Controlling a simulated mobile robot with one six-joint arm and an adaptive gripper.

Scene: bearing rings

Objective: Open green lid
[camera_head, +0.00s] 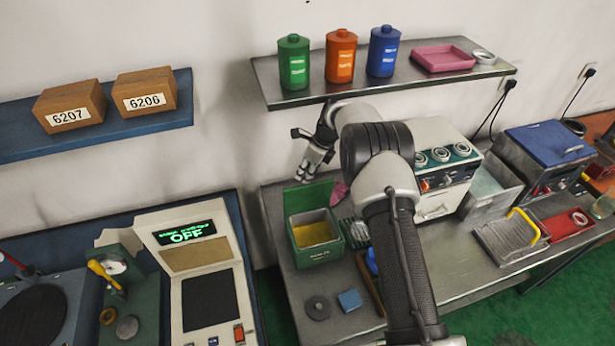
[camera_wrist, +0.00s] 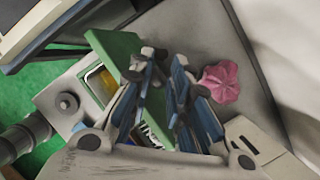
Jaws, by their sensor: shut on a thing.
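The green lid (camera_head: 308,196) stands raised, nearly upright, at the back edge of the green box (camera_head: 318,254). The box is open and its yellow inside (camera_head: 315,232) shows. My gripper (camera_head: 304,175) is at the lid's top edge, reaching down from behind the box. In the wrist view the green lid (camera_wrist: 118,50) runs up to and between the fingers of my gripper (camera_wrist: 163,65), which is shut on it. The exact contact is partly hidden by the fingers. The box's yellow inside (camera_wrist: 102,84) also shows there.
A pink crumpled cloth (camera_wrist: 221,82) lies beside the lid. A dark ring (camera_head: 317,307) and a blue block (camera_head: 349,300) lie in front of the box. A shelf (camera_head: 420,82) with green, orange and blue canisters hangs above. A grey machine (camera_head: 440,150) stands right.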

